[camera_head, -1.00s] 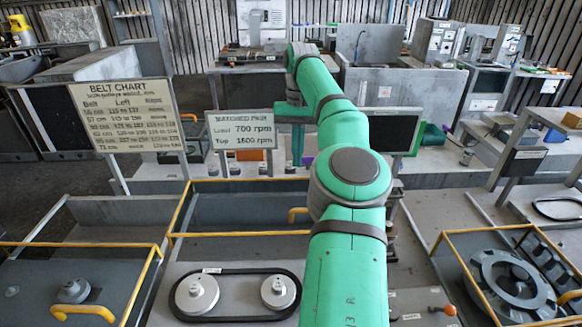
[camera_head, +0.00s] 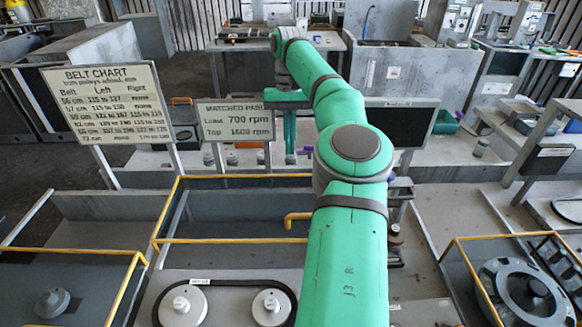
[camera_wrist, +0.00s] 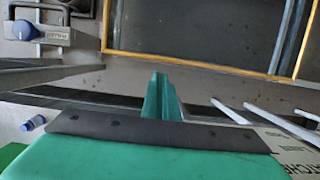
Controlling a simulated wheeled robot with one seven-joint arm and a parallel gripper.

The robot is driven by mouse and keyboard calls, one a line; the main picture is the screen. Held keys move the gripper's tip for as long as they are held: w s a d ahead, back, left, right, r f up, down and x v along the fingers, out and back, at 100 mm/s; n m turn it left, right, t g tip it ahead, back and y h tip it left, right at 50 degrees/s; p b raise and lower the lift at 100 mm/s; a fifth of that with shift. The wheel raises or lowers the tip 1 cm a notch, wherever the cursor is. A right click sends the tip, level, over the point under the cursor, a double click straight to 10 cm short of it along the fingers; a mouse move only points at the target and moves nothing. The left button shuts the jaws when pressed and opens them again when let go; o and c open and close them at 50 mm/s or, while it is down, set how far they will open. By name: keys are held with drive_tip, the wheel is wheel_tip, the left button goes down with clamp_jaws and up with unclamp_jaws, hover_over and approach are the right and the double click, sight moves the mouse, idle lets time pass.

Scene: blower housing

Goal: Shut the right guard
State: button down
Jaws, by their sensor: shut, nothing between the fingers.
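A grey guard with yellow edges (camera_head: 235,240) and a yellow handle (camera_head: 297,218) stands raised behind a belt on two pulleys (camera_head: 225,305). Another yellow-edged frame (camera_head: 505,236) surrounds a dark fan-like wheel (camera_head: 522,290) at the right. I cannot tell which one is the right guard. My gripper (camera_head: 290,158) hangs fingers-down beyond the middle guard, apart from it. In the wrist view my gripper (camera_wrist: 160,76) is shut and empty. A yellow-edged frame (camera_wrist: 200,62) lies beyond the fingers there. My arm hides the area right of the middle guard.
A belt chart sign (camera_head: 108,103) and a matched-pair sign (camera_head: 233,122) stand behind the guards. A dark screen (camera_head: 398,127) stands right of my arm. Another yellow-edged frame (camera_head: 70,249) is at the left. A blue knob (camera_wrist: 22,29) shows in the wrist view.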

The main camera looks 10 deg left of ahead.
drive_tip(key=x, duration=0.7)
drive_tip(key=shift+d+f, duration=0.15)
drive_tip(key=shift+f, duration=0.15)
drive_tip(key=shift+s, duration=0.15)
